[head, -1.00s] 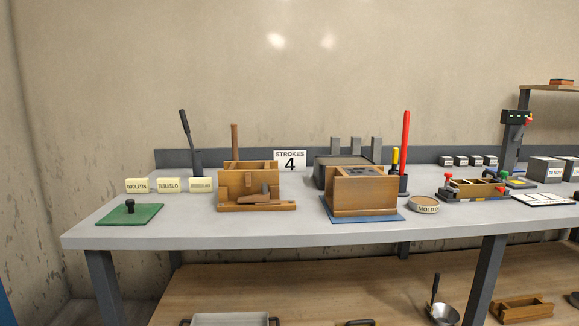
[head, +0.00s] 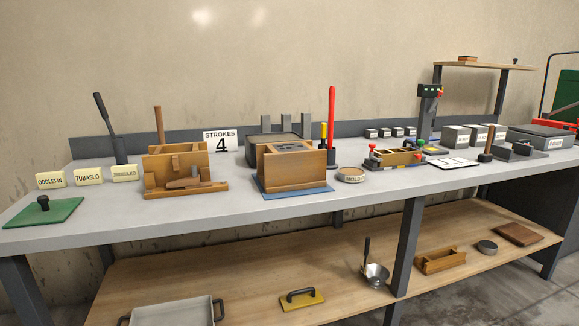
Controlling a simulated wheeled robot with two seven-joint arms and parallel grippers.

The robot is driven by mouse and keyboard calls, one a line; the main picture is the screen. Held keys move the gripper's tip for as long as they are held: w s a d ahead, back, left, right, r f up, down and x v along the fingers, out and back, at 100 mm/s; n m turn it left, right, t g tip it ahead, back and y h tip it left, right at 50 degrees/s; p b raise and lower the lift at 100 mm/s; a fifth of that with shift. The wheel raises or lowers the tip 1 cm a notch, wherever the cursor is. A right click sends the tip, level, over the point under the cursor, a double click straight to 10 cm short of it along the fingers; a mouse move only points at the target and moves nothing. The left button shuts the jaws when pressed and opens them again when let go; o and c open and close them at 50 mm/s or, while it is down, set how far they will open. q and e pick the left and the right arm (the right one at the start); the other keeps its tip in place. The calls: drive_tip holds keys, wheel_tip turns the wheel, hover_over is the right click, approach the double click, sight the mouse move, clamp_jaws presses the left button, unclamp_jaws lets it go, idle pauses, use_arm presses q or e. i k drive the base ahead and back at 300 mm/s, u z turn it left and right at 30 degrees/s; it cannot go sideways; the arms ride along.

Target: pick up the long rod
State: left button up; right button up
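A tall red rod (head: 331,118) stands upright in a dark holder (head: 327,160) on the bench, behind and right of a wooden box mold. The red one is the longer of the two. Its lower end is hidden in the holder. Neither of my grippers shows in the head view.
On the grey bench (head: 250,205), the wooden box mold (head: 293,170) on a blue mat and a round MOLD tin (head: 351,174) stand near the rods. A dark lever (head: 106,120) and a wooden device (head: 178,168) stand left. A shelf (head: 245,265) runs below.

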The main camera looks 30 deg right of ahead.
sight(104, 115)
drive_tip(key=u, duration=0.3)
drive_tip(key=i, duration=1.25)
drive_tip(key=z, duration=0.2)
